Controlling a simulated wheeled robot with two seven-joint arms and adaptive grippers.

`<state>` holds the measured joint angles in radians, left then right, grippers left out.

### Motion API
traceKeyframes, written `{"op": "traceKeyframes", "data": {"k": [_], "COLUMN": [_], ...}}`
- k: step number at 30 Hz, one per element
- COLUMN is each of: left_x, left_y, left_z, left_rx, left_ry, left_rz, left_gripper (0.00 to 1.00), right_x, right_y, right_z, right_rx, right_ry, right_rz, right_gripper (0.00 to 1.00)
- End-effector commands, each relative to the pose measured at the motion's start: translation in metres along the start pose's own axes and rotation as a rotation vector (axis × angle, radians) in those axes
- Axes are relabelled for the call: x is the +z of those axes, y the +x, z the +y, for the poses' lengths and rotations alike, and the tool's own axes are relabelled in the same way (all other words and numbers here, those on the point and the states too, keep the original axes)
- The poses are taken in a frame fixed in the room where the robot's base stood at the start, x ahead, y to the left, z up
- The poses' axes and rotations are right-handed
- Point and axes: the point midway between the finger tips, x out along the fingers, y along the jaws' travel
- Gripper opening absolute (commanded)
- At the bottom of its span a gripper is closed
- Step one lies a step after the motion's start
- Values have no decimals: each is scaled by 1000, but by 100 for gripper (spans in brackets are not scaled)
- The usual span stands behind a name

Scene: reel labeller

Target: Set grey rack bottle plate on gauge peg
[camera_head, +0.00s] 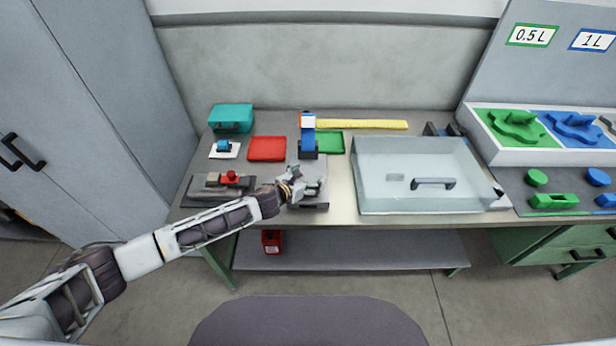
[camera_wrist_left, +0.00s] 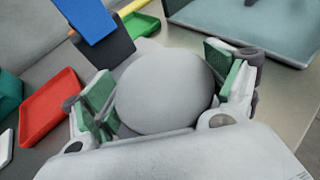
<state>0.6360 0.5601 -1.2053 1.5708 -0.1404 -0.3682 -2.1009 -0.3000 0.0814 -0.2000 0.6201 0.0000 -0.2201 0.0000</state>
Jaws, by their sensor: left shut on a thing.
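My left gripper (camera_head: 308,188) is shut on a grey round piece, which I take as the grey bottle plate (camera_wrist_left: 163,92). In the left wrist view the plate's smooth face lies between the two green-padded fingers. In the head view the gripper hangs over a grey base (camera_head: 308,206) near the table's front edge. A blue upright post (camera_head: 308,136) with a dark foot stands behind the gripper; it also shows in the left wrist view (camera_wrist_left: 88,18). I cannot make out the gauge peg. My right gripper is not in view.
A dark fixture with a red knob (camera_head: 231,178) lies left of the gripper. Red (camera_head: 267,148) and green (camera_head: 330,142) trays lie behind. A clear-walled cover with a handle (camera_head: 425,202) stands right. Green (camera_head: 515,130) and blue (camera_head: 572,127) pieces sit in a rack at the far right.

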Motion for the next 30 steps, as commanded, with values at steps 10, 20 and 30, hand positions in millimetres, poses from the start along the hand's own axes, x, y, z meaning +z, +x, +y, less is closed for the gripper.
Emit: {"op": "traceKeyframes", "data": {"k": [10,20,30], "left_x": [0,-2,-6], "left_y": [0,1,3], "left_z": [0,0,0], "left_rx": [0,0,0], "left_ry": [1,1,1], "left_rz": [-1,-1,-1], "left_gripper": [61,61,61], "right_x": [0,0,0], "right_y": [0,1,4], "right_z": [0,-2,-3], "right_rx": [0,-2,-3], "right_ry": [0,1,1], "right_rz": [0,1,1], "right_gripper": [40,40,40]}}
